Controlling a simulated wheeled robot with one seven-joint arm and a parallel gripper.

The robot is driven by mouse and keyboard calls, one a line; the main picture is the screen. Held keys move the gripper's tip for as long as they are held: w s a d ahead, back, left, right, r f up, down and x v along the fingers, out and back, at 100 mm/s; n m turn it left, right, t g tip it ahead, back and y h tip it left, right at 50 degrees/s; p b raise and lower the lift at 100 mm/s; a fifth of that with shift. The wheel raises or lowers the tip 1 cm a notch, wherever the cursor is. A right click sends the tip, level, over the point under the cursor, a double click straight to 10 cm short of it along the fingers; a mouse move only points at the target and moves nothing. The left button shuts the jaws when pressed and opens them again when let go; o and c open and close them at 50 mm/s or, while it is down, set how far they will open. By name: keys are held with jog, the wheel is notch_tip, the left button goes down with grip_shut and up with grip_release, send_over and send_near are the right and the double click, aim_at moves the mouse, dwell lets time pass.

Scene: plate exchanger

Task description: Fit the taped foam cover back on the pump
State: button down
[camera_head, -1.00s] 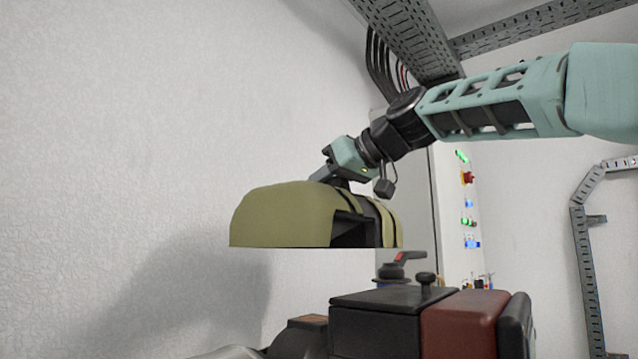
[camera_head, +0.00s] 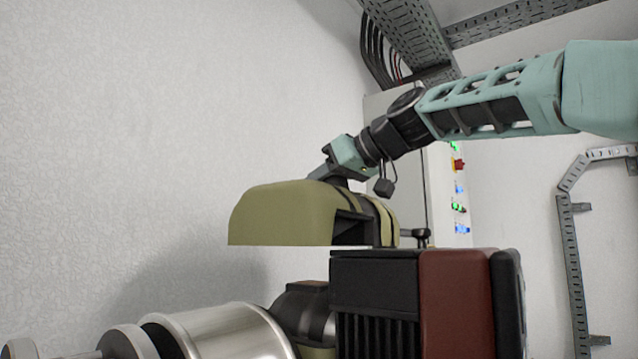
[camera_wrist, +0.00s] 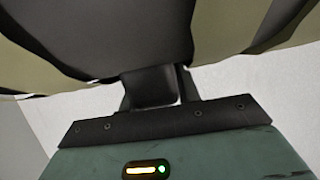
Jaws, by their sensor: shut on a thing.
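The olive foam cover (camera_head: 280,217) with dark tape bands hangs in the air in the head view, open side down, its lower edge roughly level. My gripper (camera_head: 333,178) is shut on its top; the fingertips are partly hidden. In the wrist view the cover's olive and dark surface (camera_wrist: 226,30) fills the top of the picture, just beyond my gripper (camera_wrist: 150,88). The pump set shows below: a silver cylindrical body (camera_head: 228,330), a dark middle part (camera_head: 298,305) and a ribbed black and dark red block (camera_head: 455,300). The cover appears above and apart from the silver body.
The black and red block's top stands close to the cover's lower right edge in the picture. A pale wall (camera_head: 120,120) lies to the left. A cabinet with lit buttons (camera_head: 458,188) and a metal cable tray (camera_head: 575,260) stand behind, right.

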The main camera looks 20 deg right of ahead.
jog(key=shift+f, duration=0.3)
jog(key=shift+f+b, duration=0.7)
jog(key=shift+b, duration=0.3)
jog(key=shift+f, duration=0.2)
